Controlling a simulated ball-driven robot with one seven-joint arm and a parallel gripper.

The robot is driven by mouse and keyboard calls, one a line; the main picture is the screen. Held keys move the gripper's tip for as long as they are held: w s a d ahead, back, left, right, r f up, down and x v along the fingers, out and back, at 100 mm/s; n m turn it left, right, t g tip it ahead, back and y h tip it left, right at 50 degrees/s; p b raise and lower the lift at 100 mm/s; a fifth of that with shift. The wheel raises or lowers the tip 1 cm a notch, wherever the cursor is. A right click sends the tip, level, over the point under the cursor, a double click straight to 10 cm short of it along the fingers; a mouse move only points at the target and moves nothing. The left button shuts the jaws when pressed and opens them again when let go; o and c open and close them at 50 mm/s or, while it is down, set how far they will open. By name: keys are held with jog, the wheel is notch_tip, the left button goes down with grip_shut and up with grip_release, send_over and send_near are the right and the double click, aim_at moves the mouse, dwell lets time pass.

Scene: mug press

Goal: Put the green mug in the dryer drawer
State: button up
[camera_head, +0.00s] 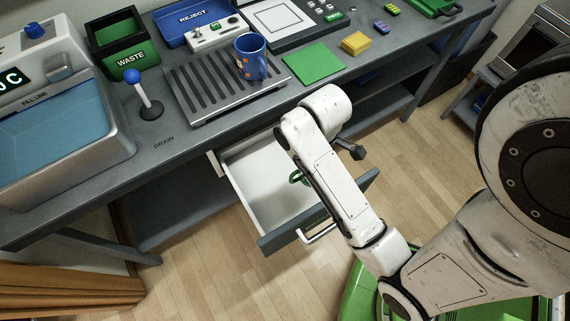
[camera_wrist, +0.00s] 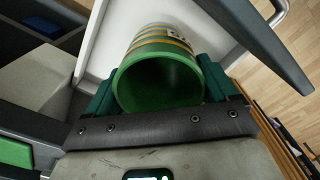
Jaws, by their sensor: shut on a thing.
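The dryer drawer (camera_head: 248,180) is pulled out below the worktop, with a white inside and a dark front panel. My gripper (camera_wrist: 160,88) is shut on the green mug (camera_wrist: 163,78), with a dark green finger pad on each side. The mug has tan bands, and its open mouth faces the wrist camera. In the head view only a bit of green, apparently the mug's handle (camera_head: 296,177), shows within the drawer's outline; my arm hides the rest and my gripper. The drawer's front panel (camera_wrist: 255,38) is right of the mug in the wrist view. I cannot tell whether the mug touches the drawer floor.
A blue mug (camera_head: 251,57) stands on the slotted drain rack (camera_head: 205,92) above the drawer. A green mat (camera_head: 313,62), a yellow block (camera_head: 355,43), a waste bin (camera_head: 121,60) and a blue-knobbed lever (camera_head: 146,95) are on the worktop. The drawer's left part is clear.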

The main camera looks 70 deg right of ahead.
jog(key=shift+s+d+f, duration=0.25)
jog(key=shift+s, duration=0.3)
jog(key=shift+s+d+f, duration=0.2)
jog(key=shift+s+d, duration=0.05)
jog(key=shift+s, duration=0.25)
jog(key=shift+w+d+f+b, duration=0.15)
jog(key=shift+w+d+f, duration=0.25)
jog(key=shift+w+f, duration=1.8)
jog(key=shift+w+d+f+b, duration=0.1)
jog(key=shift+w+d+f, duration=0.35)
jog(key=shift+w+f, duration=1.7)
jog(key=shift+w+d+f+b, duration=0.15)
jog(key=shift+w+d+f, duration=0.25)
jog(key=shift+w+f, duration=1.8)
jog(key=shift+w, duration=0.15)
jog(key=o, duration=1.1)
notch_tip(320, 180, up, 12)
jog(key=shift+r+p, duration=0.15)
jog(key=shift+p, duration=0.3)
